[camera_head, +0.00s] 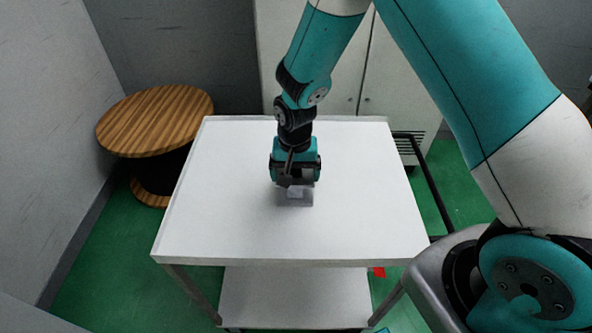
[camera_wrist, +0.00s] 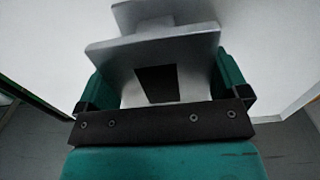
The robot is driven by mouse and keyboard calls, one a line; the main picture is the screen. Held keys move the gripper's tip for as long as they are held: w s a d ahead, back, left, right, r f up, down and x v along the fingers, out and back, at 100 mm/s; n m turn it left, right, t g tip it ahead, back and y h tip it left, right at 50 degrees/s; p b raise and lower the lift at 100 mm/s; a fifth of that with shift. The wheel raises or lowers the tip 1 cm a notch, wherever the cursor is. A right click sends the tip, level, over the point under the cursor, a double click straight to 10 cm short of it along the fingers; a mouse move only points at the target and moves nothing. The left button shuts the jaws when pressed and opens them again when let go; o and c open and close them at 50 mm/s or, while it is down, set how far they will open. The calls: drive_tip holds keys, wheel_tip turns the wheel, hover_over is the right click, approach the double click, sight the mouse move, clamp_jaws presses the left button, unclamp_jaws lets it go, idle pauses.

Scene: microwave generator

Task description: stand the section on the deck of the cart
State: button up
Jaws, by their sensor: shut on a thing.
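The section is a grey metallic piece with flat flanges (camera_wrist: 150,45), held between the fingers of my gripper (camera_wrist: 165,95) in the wrist view. In the head view the section (camera_head: 296,193) shows just below my gripper (camera_head: 296,180), partly hidden by it. The cart (camera_head: 225,220) has a white upper deck with a low raised rim. My gripper is over the middle of the deck, pointing down. A grey patch shows on the deck under the section. I cannot tell whether the section touches the deck.
The deck around the section is bare. A round striped wooden table (camera_head: 155,118) stands left of the cart. A pale cabinet (camera_head: 335,60) is behind it. The cart's black handle (camera_head: 430,185) is at the right. A small red item (camera_head: 378,272) shows low by the cart.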

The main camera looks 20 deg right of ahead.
drive_tip(key=shift+f, duration=0.1)
drive_tip(key=o, duration=0.9)
drive_tip(key=shift+c, duration=0.2)
wheel_tip(320, 180, up, 12)
drive_tip(key=f+b, duration=0.1)
drive_tip(key=b, duration=0.1)
drive_tip(key=s+a+r+n+y, duration=0.2)
drive_tip(key=s+r+n, duration=0.4)
drive_tip(key=s, duration=0.5)
drive_tip(key=s+a+r+n+y, duration=0.2)
drive_tip(key=s+r+n, duration=0.3)
drive_tip(key=s+r, duration=0.3)
drive_tip(key=s, duration=0.4)
drive_tip(key=shift+r+n, duration=0.2)
drive_tip(key=shift+n, duration=0.2)
drive_tip(key=shift+s+a, duration=0.1)
